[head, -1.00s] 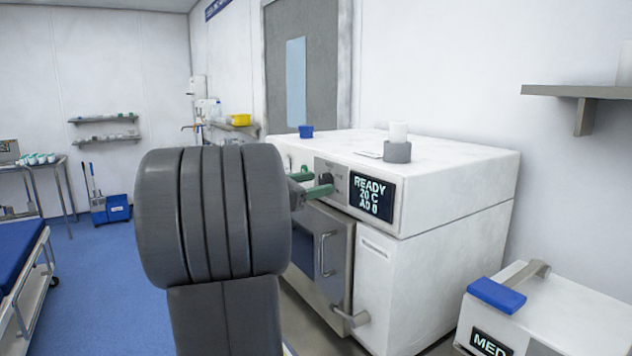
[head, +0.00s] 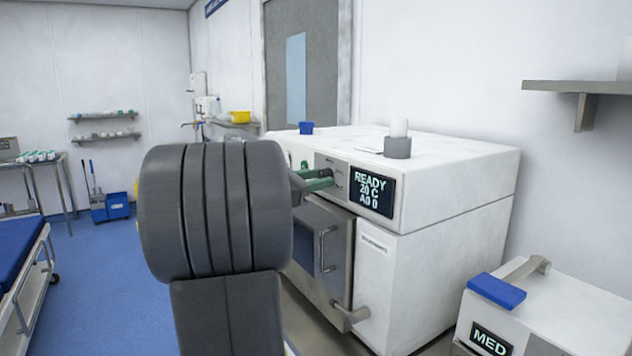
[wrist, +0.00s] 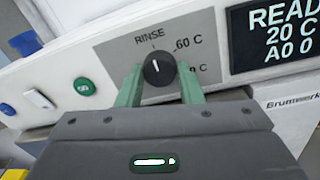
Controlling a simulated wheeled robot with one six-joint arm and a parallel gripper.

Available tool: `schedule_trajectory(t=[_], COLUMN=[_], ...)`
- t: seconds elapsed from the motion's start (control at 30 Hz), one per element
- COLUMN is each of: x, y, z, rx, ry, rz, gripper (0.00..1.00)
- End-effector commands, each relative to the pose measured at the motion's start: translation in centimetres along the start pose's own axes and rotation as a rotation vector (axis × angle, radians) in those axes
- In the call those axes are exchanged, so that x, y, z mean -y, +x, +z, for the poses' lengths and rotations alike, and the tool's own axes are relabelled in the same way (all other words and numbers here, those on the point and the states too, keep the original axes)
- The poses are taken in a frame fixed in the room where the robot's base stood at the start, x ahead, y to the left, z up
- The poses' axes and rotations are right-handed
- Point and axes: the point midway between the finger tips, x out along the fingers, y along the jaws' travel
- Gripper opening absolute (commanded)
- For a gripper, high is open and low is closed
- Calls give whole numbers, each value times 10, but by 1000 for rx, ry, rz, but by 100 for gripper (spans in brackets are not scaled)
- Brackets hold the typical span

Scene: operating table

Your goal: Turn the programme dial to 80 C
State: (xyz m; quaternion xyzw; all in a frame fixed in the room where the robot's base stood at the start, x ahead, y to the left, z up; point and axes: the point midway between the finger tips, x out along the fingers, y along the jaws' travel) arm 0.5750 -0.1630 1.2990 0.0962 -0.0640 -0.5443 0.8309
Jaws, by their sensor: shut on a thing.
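The programme dial (wrist: 158,68) is a round black knob with a white mark, on a grey panel of the white machine (head: 455,165). In the wrist view its mark points up, towards RINSE. The 60 C label is to its upper right; a lower label ending in "0 C" is partly hidden by a finger. My gripper (wrist: 159,76) has its green fingers on both sides of the dial, shut on it. In the head view the fingers (head: 318,180) reach the panel and cover the dial. The display (head: 371,192) reads READY, 20 C, A0 0.
A green button (wrist: 84,87) and a blue button (wrist: 7,109) are left of the dial. The machine's door with its handle (head: 325,250) is below the panel. A white box marked MED (head: 560,315) stands at the lower right. My arm hides part of the machine's front.

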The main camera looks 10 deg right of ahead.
Motion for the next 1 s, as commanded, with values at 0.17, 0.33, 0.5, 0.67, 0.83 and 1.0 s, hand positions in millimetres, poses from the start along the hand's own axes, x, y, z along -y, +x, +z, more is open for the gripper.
schedule_trajectory(t=[0.17,0.33,0.5,0.67,0.83,1.0], x=[1,1,1,1,1,1], y=[0,0,0,0,0,0], z=[-5,-6,-7,-7,-7,-6], rx=[7,15,26,35,45,56], ry=[92,230,390,542,704,865], rz=[4,6,8,10,11,13], gripper=[10,10,10,10,10,10])
